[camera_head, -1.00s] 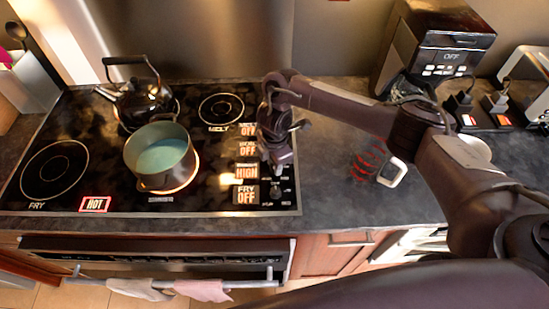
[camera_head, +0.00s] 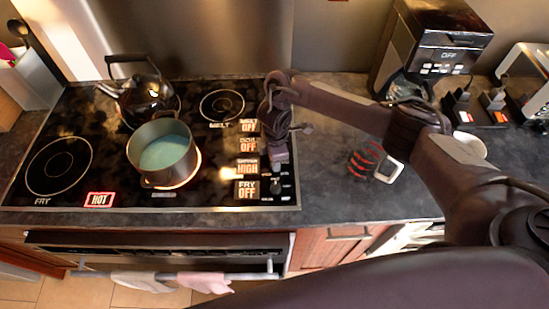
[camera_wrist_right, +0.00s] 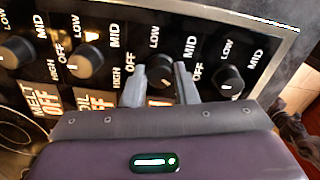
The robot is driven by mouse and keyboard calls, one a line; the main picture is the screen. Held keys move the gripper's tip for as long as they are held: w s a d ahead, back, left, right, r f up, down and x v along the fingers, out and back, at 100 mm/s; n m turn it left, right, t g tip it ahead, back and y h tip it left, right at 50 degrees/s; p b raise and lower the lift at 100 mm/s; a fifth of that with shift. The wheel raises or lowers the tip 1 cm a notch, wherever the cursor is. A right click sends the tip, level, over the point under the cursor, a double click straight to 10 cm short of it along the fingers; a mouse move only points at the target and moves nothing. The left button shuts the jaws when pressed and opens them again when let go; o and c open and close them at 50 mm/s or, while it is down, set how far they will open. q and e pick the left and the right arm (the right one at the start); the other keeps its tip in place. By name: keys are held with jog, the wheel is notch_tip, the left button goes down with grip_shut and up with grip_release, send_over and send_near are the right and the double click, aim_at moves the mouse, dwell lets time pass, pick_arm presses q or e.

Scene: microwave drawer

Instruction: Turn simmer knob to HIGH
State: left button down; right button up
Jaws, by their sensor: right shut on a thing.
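The simmer knob (camera_wrist_right: 160,71) is the third dark round knob in the row on the cooktop's right side, in the right wrist view. My right gripper (camera_wrist_right: 163,82) is shut on it, with one finger on each side. In the head view my right gripper (camera_head: 279,164) reaches down over the knob row and hides the simmer knob. The simmer display (camera_head: 247,168) there is lit and reads HIGH. My left gripper is in neither view.
A pot (camera_head: 162,153) of blue-green liquid stands on a glowing burner, with a kettle (camera_head: 146,92) behind it. The fry knob (camera_wrist_right: 230,80) and boil knob (camera_wrist_right: 85,61) flank the gripper. A red-striped object (camera_head: 368,158) lies on the right counter.

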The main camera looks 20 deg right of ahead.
jog(key=o, duration=0.7)
jog(key=shift+w+d+r, duration=0.1)
jog(key=shift+w+r, duration=0.15)
jog(key=shift+o, duration=1.4)
jog(key=shift+s+f, duration=0.15)
jog(key=shift+r, duration=0.5)
notch_tip(320, 180, up, 6)
jog(key=shift+f+p, duration=0.15)
jog(key=shift+p, duration=0.45)
jog(key=shift+r, duration=0.6)
